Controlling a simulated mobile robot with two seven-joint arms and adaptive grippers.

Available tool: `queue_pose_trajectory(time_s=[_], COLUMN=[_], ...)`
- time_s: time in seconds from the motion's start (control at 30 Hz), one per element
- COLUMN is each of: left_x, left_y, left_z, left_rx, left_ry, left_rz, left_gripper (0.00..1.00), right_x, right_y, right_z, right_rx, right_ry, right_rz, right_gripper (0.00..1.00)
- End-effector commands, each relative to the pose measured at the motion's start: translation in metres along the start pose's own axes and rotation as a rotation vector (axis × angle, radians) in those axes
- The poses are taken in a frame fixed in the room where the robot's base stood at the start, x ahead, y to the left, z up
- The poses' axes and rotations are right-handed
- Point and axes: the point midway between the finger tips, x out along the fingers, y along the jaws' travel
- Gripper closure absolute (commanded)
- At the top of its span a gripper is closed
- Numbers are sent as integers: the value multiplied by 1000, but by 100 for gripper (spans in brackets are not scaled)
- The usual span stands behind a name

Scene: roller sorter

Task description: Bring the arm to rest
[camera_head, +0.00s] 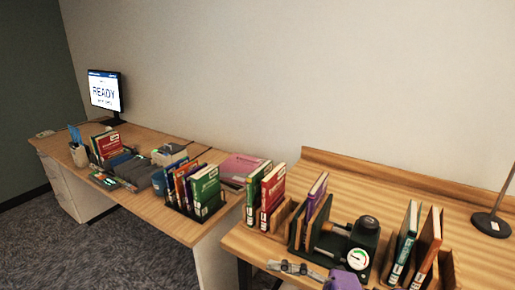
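A grey gripper (290,268) shows low in the head view at the front edge of the right-hand table, with a purple link of my arm beside it. It appears to be my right gripper, and nothing can be seen held in it. The picture is too small to tell whether its fingers are open or shut. My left gripper is not in view.
The right-hand table (478,262) carries a green device with a round gauge (358,258), upright books on both sides of it and a lamp base (491,225). The left desk (150,208) holds a book rack (192,190), bins and a lit monitor (104,91).

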Motion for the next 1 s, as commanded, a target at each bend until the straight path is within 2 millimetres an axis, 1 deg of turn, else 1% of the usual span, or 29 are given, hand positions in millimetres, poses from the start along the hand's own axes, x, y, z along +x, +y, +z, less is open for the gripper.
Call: queue_pose_trajectory(time_s=[0.03, 0.07, 0.1, 0.17, 0.2, 0.23, 0.27, 0.3, 0.33, 0.37, 0.4, 0.43, 0.47, 0.5, 0.57, 0.6, 0.7, 0.8, 0.83, 0.9, 1.0], left_x=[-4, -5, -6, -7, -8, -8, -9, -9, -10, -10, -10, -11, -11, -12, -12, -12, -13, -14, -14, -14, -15], left_y=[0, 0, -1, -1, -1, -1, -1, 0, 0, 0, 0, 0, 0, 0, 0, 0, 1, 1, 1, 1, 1], left_z=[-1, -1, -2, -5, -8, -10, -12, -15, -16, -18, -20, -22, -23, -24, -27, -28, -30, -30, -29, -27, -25], left_rx=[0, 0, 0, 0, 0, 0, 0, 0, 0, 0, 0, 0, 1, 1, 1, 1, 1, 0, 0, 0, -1], left_ry=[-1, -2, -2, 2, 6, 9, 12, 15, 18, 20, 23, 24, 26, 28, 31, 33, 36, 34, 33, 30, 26], left_rz=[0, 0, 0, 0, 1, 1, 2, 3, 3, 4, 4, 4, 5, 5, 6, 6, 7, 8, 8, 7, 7], left_gripper=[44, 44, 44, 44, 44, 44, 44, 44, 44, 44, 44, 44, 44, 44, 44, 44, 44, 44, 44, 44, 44], right_x=[-7, -14, -26, -50, -68, -84, -99, -118, -132, -145, -161, -172, -182, -194, -208, -215, -227, -232, -233, -234, -234], right_y=[-3, -6, -14, -32, -50, -66, -84, -108, -126, -145, -171, -190, -209, -233, -265, -284, -321, -342, -345, -351, -352], right_z=[7, 15, 26, 41, 50, 55, 58, 60, 60, 57, 51, 46, 39, 28, 10, -2, -28, -46, -50, -54, -55], right_rx=[96, 150, 229, 350, 435, 502, 567, 648, 708, 766, 845, 901, 955, 1026, 1125, 1183, 1301, 1373, 1386, 1404, 1409], right_ry=[-98, -166, -261, -414, -521, -602, -683, -781, -850, -917, -1001, -1061, -1118, -1187, -1277, -1329, -1424, -1477, -1486, -1498, -1502], right_rz=[125, 194, 280, 394, 460, 504, 543, 584, 609, 630, 654, 667, 679, 690, 701, 703, 705, 702, 701, 699, 697], right_gripper=[44, 44, 44, 44, 44, 44, 44, 44, 44, 44, 44, 44, 44, 44, 44, 44, 44, 44, 44, 44, 44])
